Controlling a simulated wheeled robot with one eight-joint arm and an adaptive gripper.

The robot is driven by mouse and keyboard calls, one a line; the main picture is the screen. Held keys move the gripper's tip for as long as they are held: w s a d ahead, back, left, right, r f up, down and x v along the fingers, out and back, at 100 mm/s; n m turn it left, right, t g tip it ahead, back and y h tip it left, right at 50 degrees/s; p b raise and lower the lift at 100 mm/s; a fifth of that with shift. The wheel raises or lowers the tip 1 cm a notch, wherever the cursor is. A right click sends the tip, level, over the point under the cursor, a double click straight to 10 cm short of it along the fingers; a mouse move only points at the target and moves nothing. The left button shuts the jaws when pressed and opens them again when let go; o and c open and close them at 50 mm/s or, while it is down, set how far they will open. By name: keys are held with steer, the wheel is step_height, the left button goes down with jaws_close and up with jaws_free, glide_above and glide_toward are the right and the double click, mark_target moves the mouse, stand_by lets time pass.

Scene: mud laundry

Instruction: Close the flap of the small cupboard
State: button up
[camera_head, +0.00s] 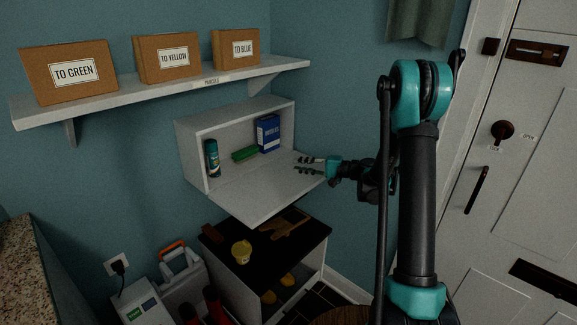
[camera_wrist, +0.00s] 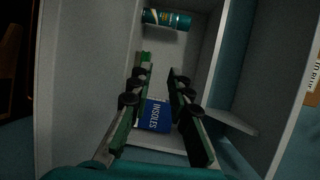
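The small white cupboard (camera_head: 190,135) is fixed to the teal wall below the shelf. Its flap (camera_head: 262,190) is hinged along the bottom front edge and hangs open, sloping outward. In the wrist view the flap (camera_wrist: 85,75) fills the left side as a pale panel. My gripper (camera_head: 309,164) reaches in from the right, over the right part of the flap near the cupboard's mouth. Its fingers (camera_wrist: 158,85) are apart with nothing held between them. I cannot tell whether the gripper touches the flap.
Inside the cupboard are a dark teal can (camera_head: 212,158), a green brush-like item (camera_head: 245,153) and a blue insoles box (camera_head: 268,133). Cardboard boxes (camera_head: 166,57) stand on the shelf (camera_head: 160,91) above. A black-topped unit (camera_head: 262,238) is below the flap; a white door (camera_head: 535,150) is right.

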steer(key=shift+x, duration=1.65)
jaws_close()
jaws_free()
steer(key=v, duration=1.2)
steer(key=shift+c, duration=0.6)
